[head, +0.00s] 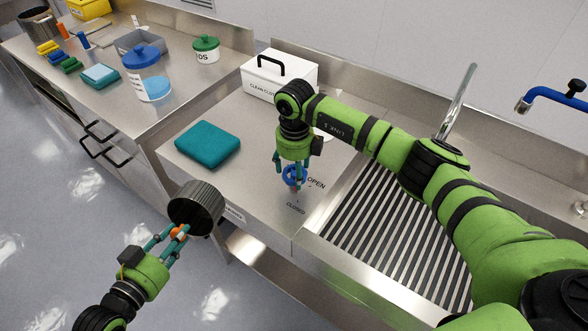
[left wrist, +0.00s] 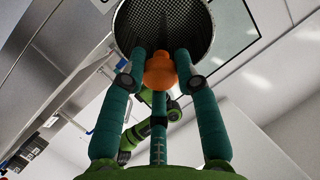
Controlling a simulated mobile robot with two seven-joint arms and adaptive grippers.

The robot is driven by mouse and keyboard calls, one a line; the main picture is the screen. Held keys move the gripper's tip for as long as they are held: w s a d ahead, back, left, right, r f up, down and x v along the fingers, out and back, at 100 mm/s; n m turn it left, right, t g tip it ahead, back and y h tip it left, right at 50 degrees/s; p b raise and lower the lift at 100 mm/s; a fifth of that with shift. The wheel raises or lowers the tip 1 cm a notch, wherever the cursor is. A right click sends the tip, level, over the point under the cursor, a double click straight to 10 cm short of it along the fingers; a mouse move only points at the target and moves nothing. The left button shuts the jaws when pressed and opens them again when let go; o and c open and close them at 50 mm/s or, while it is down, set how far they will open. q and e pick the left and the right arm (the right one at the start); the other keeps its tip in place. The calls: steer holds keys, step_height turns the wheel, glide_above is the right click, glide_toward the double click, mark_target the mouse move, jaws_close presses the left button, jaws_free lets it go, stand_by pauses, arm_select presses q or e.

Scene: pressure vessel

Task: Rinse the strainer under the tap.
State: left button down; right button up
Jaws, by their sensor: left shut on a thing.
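The strainer (head: 196,208) is a dark mesh cylinder with an orange knob (left wrist: 160,70). My left gripper (head: 178,236) is shut on this knob and holds the strainer in front of the counter edge. The mesh basket also shows in the left wrist view (left wrist: 195,25). My right gripper (head: 293,178) is at a blue valve handle (head: 290,176) beside the OPEN and CLOSED labels; its fingers overlap the handle and I cannot tell their grip. A blue pipe with a metal nozzle (head: 524,103) and a chrome pipe (head: 457,100) stand over the sink side. No water shows.
A slatted drain surface (head: 335,235) lies right of the valve, partly under my right arm. A teal folded cloth (head: 207,145) and a white lidded box (head: 268,80) are on the counter. Jars (head: 150,88) stand on the left bench. Open floor lies in front.

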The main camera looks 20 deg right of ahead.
mark_target(294, 172)
stand_by(0.3)
step_height(294, 172, up, 12)
stand_by(0.5)
steer(key=shift+f, duration=0.1)
stand_by(0.3)
